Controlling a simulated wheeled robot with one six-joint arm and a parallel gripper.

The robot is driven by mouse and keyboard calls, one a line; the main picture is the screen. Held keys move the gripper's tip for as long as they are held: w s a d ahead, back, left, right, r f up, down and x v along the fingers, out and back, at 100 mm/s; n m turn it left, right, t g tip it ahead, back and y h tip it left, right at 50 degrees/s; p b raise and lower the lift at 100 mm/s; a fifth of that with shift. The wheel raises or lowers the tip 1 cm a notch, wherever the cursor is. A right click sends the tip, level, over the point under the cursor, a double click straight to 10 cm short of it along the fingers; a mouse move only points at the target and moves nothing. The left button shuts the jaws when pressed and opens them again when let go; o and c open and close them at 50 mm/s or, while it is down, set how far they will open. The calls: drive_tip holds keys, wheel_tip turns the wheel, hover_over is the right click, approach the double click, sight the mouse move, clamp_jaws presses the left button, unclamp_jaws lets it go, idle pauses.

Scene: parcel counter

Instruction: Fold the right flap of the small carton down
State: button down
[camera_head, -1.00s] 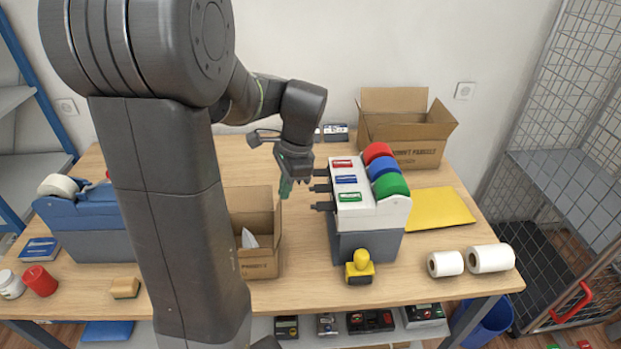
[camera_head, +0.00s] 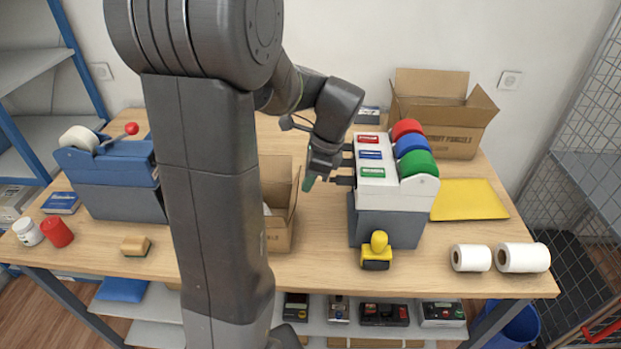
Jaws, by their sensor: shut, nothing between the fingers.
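The small carton (camera_head: 279,237) stands on the table, mostly hidden behind my arm. Its right side and back show, with a right flap (camera_head: 294,193) standing up at its right edge. A back flap (camera_head: 275,168) also stands up. Something pale lies inside, barely visible. My gripper (camera_head: 309,183) is shut and empty, with greenish fingertips pointing down, just right of the right flap's upper edge. I cannot tell whether it touches the flap.
A dispenser with red, blue and green rolls (camera_head: 385,216) stands close to the right of my gripper. A yellow-handled stamp (camera_head: 377,251) is in front of it. A large open carton (camera_head: 440,125) stands behind. A yellow envelope (camera_head: 470,199) and white rolls (camera_head: 523,257) lie right.

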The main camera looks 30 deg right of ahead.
drive_tip(key=w+a+f+b, duration=0.2)
drive_tip(key=w+a+f, duration=0.1)
drive_tip(key=a, duration=0.4)
drive_tip(key=shift+w+a+f, duration=0.25)
drive_tip(key=shift+w+f, duration=0.15)
drive_tip(key=shift+w, duration=0.35)
drive_tip(key=shift+f, duration=0.35)
drive_tip(key=shift+r, duration=0.1)
wheel_tip(320, 180, up, 9)
drive_tip(key=p, duration=0.8)
